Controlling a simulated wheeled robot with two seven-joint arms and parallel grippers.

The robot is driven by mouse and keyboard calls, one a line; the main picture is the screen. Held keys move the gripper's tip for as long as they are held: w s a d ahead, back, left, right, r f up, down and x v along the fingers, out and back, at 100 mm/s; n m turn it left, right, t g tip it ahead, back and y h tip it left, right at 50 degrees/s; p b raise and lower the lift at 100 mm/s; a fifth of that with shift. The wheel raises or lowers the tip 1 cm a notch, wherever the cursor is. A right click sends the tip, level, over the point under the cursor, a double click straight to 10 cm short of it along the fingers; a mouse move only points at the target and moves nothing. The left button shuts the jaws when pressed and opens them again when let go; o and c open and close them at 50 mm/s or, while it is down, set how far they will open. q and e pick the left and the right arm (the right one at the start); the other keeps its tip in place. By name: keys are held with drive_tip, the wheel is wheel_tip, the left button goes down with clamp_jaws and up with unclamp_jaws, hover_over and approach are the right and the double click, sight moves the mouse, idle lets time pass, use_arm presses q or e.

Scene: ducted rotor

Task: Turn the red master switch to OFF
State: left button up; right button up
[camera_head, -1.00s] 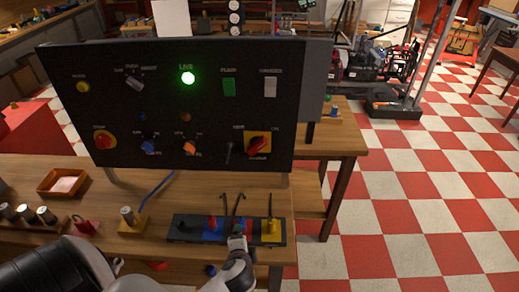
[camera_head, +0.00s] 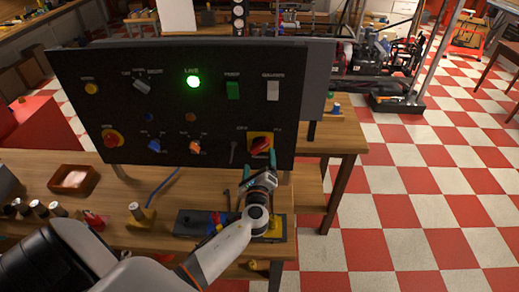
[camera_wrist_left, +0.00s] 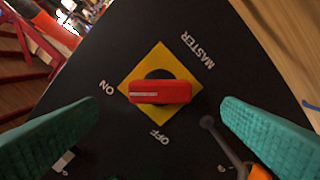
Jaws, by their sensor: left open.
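The red master switch (camera_head: 261,146) is on a yellow diamond plate (camera_wrist_left: 160,62) at the lower right of the black panel. In the left wrist view the red handle (camera_wrist_left: 160,92) lies level across the plate. Its white mark is on the left half, towards the word ON; OFF is printed below the handle. My left gripper (camera_head: 258,166) is just in front of and below the switch. Its teal fingers (camera_wrist_left: 160,108) are open, one on each side of the handle, apart from it, with nothing between them.
A small lever (camera_wrist_left: 222,142) sticks out beside the right finger in the wrist view. The panel (camera_head: 215,120) also bears a lit green lamp (camera_head: 193,81) and other knobs. A dark tray (camera_head: 190,222) with coloured parts lies below on the bench.

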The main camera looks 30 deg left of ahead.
sight(260, 149)
use_arm(q)
drive_tip(key=x, duration=0.5)
drive_tip(key=shift+w+p, duration=0.15)
drive_tip(key=shift+p, duration=0.2)
